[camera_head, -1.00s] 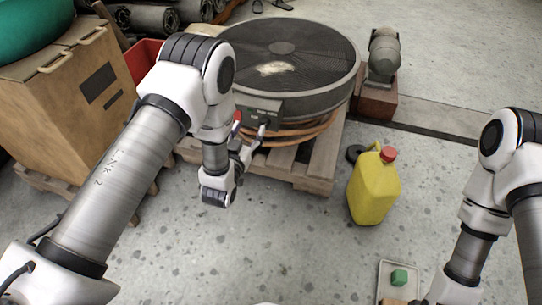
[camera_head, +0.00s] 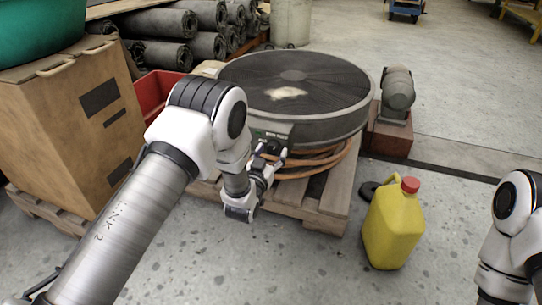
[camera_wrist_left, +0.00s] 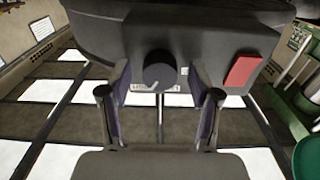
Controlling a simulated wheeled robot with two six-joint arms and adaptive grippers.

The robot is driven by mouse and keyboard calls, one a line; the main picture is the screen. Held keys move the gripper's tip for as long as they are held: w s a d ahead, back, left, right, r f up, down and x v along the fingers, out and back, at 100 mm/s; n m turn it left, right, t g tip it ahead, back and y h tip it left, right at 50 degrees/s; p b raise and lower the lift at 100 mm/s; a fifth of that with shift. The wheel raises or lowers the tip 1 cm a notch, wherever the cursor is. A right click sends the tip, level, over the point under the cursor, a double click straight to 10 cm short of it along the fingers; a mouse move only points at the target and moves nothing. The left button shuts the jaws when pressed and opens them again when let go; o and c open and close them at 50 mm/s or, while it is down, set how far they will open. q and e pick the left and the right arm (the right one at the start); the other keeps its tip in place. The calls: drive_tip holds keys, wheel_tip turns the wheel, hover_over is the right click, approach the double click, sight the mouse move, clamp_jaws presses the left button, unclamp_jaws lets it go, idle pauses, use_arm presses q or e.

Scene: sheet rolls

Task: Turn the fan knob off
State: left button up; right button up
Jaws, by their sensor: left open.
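The fan (camera_head: 318,70) is a big dark round drum with a grille top, lying on a wooden pallet. Its control box (camera_head: 257,132) is on the near side, partly hidden by my left gripper (camera_head: 271,154). In the left wrist view, the dark round knob (camera_wrist_left: 160,68) sits on the box with a pale mark at its lower left. A red switch (camera_wrist_left: 243,70) is to its right. My left gripper (camera_wrist_left: 160,84) is open, one finger on each side of the knob; I cannot tell whether they touch it. My right gripper is out of view.
A yellow jug (camera_head: 393,230) with a red cap stands on the floor right of the pallet (camera_head: 325,205). A motor (camera_head: 397,90) on a block is beyond it. A cardboard box (camera_head: 70,130) and red bin (camera_head: 150,90) are at left. The floor at front is clear.

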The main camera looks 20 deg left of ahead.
use_arm(q)
drive_tip(key=c, duration=1.1)
drive_tip(key=shift+c, duration=0.2)
drive_tip(key=n+p, duration=0.3)
drive_tip(key=shift+r+n+p, duration=0.25)
drive_tip(key=shift+n+p, duration=0.05)
drive_tip(key=n+p, duration=0.4)
drive_tip(key=n, duration=0.1)
drive_tip(key=shift+d+n, duration=0.1)
drive_tip(key=shift+n, duration=0.2)
drive_tip(key=n+p, duration=0.3)
drive_tip(key=n, duration=0.2)
drive_tip(key=n+p, duration=0.2)
drive_tip(key=n, duration=0.1)
drive_tip(key=shift+n, duration=0.3)
drive_tip(key=shift+f+n+p, duration=0.1)
drive_tip(key=shift+n+p, duration=0.3)
drive_tip(key=shift+n, duration=0.7)
